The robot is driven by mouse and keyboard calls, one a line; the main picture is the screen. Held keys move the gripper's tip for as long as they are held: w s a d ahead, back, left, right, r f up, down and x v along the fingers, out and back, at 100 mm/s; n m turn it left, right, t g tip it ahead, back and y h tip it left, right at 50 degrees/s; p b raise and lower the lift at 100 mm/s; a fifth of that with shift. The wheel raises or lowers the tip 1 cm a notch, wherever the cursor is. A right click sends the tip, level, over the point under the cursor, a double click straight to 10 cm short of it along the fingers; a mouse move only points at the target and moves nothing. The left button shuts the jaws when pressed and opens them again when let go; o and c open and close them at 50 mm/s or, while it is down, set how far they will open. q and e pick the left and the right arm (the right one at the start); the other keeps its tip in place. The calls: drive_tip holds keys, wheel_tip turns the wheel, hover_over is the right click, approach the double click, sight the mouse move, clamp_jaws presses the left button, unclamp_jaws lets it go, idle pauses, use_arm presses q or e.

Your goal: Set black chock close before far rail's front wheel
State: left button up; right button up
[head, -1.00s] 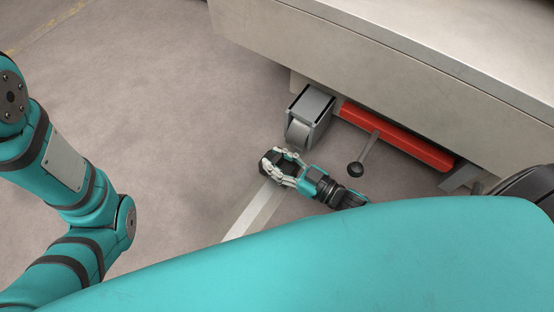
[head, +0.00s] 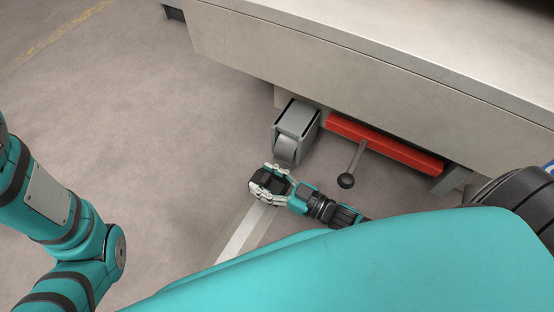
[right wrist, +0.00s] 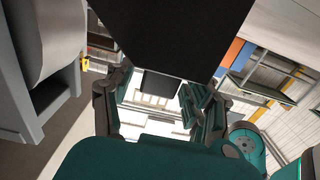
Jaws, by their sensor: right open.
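The black chock (head: 268,181) shows as a small dark block in the head view, low by the floor in front of the far rail's grey front wheel (head: 285,149). A narrow gap seems to lie between chock and wheel. My right gripper (head: 265,185) is open, its fingers on either side of the chock; finger contact cannot be told. In the right wrist view the open fingers (right wrist: 160,100) show, with a large black face above them that may be the chock. The wheel (right wrist: 35,40) is at the left there. My left gripper is out of view.
The wheel sits in a grey bracket (head: 299,117) under the machine's beige body (head: 330,65). A red bar (head: 385,145) and a lever with a black knob (head: 346,181) stand close on the right. Floor at the left is clear; a pale strip (head: 240,235) runs below the gripper.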

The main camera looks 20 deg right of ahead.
drive_tip(key=shift+r, duration=0.1)
drive_tip(key=shift+s+d+r+p, duration=0.15)
drive_tip(key=shift+s+p, duration=0.1)
drive_tip(key=shift+p, duration=0.05)
drive_tip(key=p+v, duration=0.5)
drive_tip(key=v, duration=0.6)
drive_tip(key=shift+s+d, duration=0.15)
drive_tip(key=shift+d, duration=0.1)
